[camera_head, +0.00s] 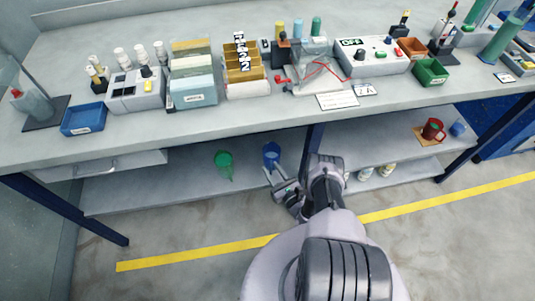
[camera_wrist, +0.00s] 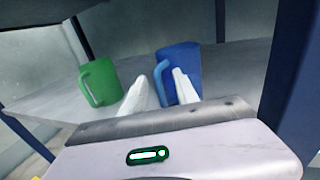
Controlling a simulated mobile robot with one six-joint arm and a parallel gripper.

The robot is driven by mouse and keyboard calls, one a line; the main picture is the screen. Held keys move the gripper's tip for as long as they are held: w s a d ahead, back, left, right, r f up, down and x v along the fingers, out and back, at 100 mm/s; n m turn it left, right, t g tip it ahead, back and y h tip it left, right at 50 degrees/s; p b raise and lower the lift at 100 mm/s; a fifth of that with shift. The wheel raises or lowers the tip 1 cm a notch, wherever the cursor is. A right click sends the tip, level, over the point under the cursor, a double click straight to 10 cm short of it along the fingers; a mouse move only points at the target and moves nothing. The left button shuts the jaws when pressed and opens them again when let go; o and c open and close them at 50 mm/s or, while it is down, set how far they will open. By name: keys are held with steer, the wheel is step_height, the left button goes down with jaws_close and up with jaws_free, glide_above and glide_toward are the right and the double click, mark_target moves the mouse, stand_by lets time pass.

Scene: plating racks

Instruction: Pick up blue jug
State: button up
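The blue jug (camera_head: 271,152) stands on the lower shelf under the bench, left of a dark blue bench leg. In the wrist view the blue jug (camera_wrist: 182,58) is just beyond my fingers, with its handle on its left side. My gripper (camera_head: 272,175) reaches in low from the front. In the wrist view my gripper (camera_wrist: 165,80) is open, with its two pale fingers apart. The jug's handle shows between the fingertips, and the right finger overlaps the jug's body. I cannot tell whether either finger touches it. The jug's lower part is hidden.
A green jug (camera_head: 224,161) stands left of the blue one on the lower shelf (camera_head: 130,188). The bench leg (camera_head: 313,146) is close right of my gripper. The benchtop (camera_head: 285,122) overhangs the shelf. A red mug (camera_head: 433,130) stands on the right shelf.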

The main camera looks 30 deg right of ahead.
steer(key=shift+s+r, duration=0.1)
steer(key=shift+s, duration=0.25)
jaws_close()
stand_by(1.0)
